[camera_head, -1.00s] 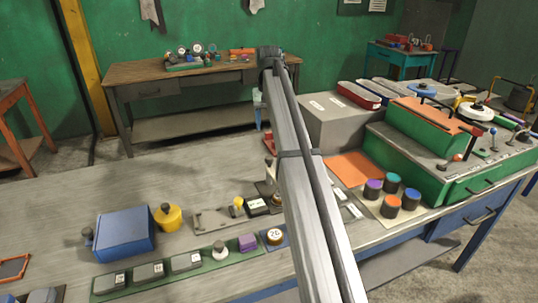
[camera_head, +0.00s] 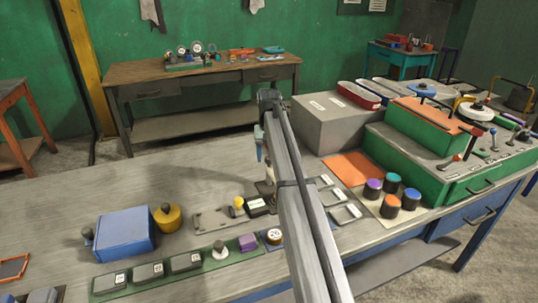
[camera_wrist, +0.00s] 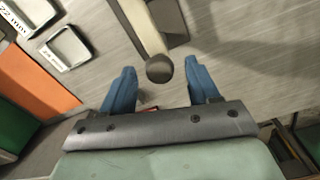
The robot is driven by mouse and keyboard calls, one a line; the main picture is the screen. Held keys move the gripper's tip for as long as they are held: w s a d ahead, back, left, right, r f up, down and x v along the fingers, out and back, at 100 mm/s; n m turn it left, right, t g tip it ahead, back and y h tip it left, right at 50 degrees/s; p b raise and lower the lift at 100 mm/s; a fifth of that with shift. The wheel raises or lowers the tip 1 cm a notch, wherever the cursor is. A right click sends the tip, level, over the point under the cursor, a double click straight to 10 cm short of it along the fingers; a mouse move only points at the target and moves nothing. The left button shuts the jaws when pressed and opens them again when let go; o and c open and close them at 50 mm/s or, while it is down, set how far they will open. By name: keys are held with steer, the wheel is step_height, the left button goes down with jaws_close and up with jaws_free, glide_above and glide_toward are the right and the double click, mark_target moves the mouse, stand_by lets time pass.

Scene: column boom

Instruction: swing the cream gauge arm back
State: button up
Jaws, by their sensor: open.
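The cream gauge arm (camera_wrist: 142,28) shows at the top of the wrist view as a pale bar over a dark grey base (camera_wrist: 172,18). A dark round knob (camera_wrist: 159,68) sits at its near end. My gripper (camera_wrist: 161,78) is open, with one blue finger on each side of the knob and a gap on both sides. I cannot tell the height between fingertips and knob. In the head view my gripper (camera_head: 259,143) hangs over the bench, and my own arm hides most of the gauge.
Grey labelled frames (camera_head: 345,213) and an orange mat (camera_head: 352,166) lie to the right. A large grey box (camera_head: 330,124) stands behind. A yellow-knobbed plate (camera_head: 212,217), a blue box (camera_head: 124,238) and a green strip of labelled blocks (camera_head: 136,284) lie left. The bench's back left is clear.

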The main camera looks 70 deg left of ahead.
jaws_close()
stand_by(0.6)
